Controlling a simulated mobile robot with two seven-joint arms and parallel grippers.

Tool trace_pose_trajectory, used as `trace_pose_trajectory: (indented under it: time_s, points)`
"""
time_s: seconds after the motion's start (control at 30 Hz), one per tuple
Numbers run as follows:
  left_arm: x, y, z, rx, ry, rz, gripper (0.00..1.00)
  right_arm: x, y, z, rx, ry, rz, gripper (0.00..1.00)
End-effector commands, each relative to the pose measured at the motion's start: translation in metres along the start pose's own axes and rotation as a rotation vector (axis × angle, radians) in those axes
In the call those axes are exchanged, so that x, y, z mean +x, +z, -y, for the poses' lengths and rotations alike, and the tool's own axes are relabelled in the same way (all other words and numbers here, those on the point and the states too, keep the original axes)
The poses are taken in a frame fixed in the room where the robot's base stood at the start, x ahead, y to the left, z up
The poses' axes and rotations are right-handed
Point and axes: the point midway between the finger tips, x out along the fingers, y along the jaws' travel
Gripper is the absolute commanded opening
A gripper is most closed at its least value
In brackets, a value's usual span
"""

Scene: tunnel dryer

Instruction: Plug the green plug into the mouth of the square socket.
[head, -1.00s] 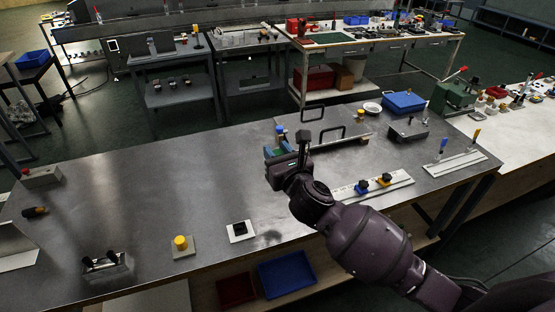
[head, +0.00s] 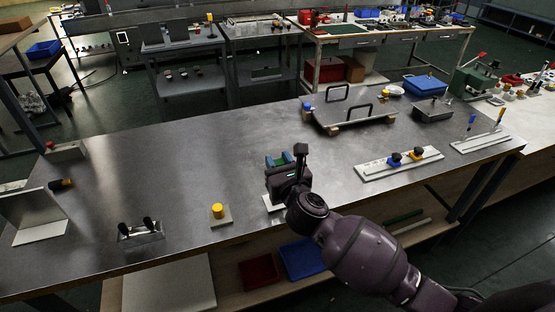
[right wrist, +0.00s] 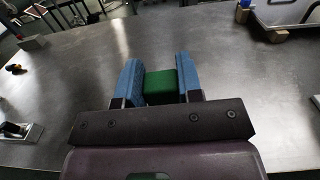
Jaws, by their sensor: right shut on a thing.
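The green plug (right wrist: 161,87) is held between the blue finger pads of my right gripper (right wrist: 157,78) in the right wrist view. In the head view my right gripper (head: 279,161) is over the near middle of the bench, with a little green showing between its fingers. A white plate (head: 270,204) shows under and beside the gripper. The square black socket on that plate is hidden behind my gripper now. I cannot tell how high the plug is above it. My left gripper is not in view.
A yellow cylinder on a plate (head: 218,212) stands left of my gripper, and a metal block with two black knobs (head: 141,231) farther left. A white rail with blue and yellow knobs (head: 398,165) and a handled metal panel (head: 350,113) lie right. The bench centre-left is clear.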

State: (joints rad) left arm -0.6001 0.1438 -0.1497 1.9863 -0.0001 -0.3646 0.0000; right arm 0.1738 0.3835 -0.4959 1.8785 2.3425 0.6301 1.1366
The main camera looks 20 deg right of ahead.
Motion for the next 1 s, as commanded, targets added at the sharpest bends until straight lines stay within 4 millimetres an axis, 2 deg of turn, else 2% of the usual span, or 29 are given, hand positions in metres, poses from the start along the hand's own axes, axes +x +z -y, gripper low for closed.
trace_pose_trajectory:
  time_s: [0.83,1.0]
  points:
    - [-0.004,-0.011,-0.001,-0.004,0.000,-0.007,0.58,0.001,0.002,0.002,0.018,-0.013,0.006,0.11]
    - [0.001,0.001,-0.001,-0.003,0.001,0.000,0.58,0.001,-0.013,0.002,0.017,-0.013,0.005,0.11]
